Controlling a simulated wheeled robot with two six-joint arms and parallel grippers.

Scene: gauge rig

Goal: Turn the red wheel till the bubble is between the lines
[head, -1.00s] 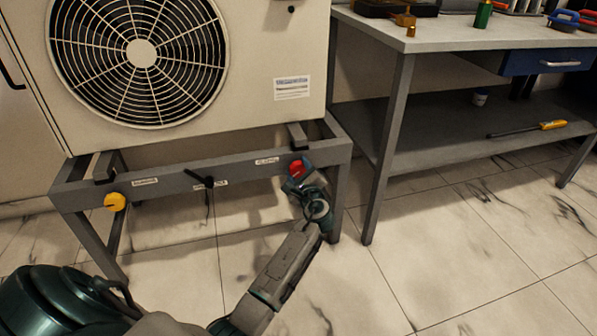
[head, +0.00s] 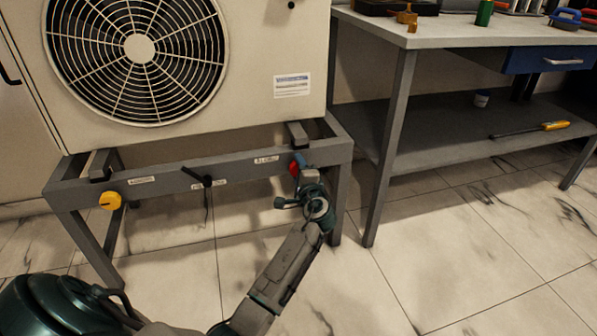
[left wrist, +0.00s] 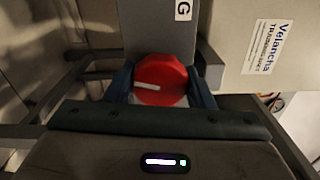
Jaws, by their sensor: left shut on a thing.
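The red wheel (head: 294,169) is on the front rail of the grey stand, near its right end. In the left wrist view the red wheel (left wrist: 172,77) faces me, with a white pointer mark running to the left. My left gripper (head: 299,166) is shut on it. The blue fingers of my left gripper (left wrist: 161,86) lie on the left and right sides of the wheel. I cannot make out a bubble or its lines in either view. My right gripper is not in view.
A yellow knob (head: 110,201) and a black lever (head: 197,178) sit on the same rail, left of the wheel. A cream fan unit (head: 250,95) rests on the stand. A grey workbench (head: 440,38) stands at the right. The floor in front is clear.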

